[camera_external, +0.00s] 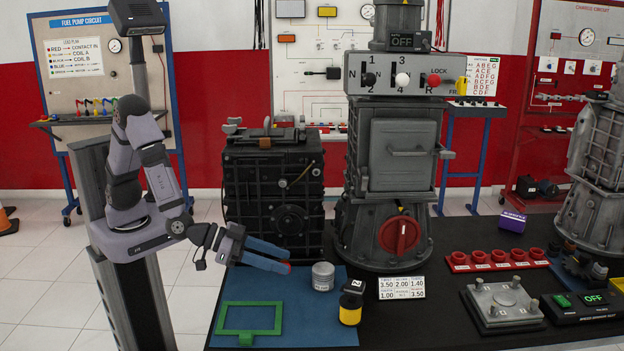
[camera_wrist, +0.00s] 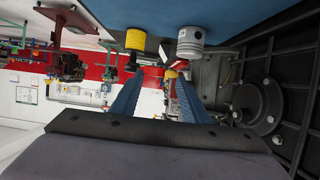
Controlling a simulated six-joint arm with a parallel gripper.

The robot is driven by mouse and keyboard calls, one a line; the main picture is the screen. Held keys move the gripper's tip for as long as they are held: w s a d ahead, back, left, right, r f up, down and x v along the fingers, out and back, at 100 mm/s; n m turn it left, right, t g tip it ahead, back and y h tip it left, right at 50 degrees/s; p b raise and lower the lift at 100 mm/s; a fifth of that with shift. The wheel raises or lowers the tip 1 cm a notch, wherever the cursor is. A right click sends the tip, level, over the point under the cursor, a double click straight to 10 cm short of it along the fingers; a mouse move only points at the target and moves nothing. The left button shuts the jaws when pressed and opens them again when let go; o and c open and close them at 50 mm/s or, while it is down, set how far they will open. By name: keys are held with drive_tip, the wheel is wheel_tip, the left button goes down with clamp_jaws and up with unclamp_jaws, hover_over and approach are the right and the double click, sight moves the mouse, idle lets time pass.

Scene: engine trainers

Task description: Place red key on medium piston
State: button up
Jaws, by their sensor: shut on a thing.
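My gripper (camera_external: 287,258), with two long blue fingers, reaches right over the blue mat. It is shut on the red key (camera_external: 289,265), of which only a small red bit shows at the fingertips. The gripper also shows in the wrist view (camera_wrist: 151,76), where the key is hard to tell from the red background. A grey metal piston (camera_external: 323,277) stands upright on the mat, just right of and apart from the fingertips. It also shows in the wrist view (camera_wrist: 190,43). It is the only piston I can make out; its size class cannot be told.
A yellow and black cylinder (camera_external: 350,309) stands in front of the piston. A green frame (camera_external: 222,317) lies on the blue mat (camera_external: 310,318). A black engine block (camera_external: 250,195) and a tall grey machine (camera_external: 361,230) stand behind. A number card (camera_external: 401,288) stands right.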

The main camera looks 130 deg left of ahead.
sight(279, 302)
drive_tip(key=shift+f+b, duration=0.45)
drive_tip(key=shift+f, duration=4.5)
drive_tip(key=shift+f, duration=0.15)
drive_tip(key=o, duration=1)
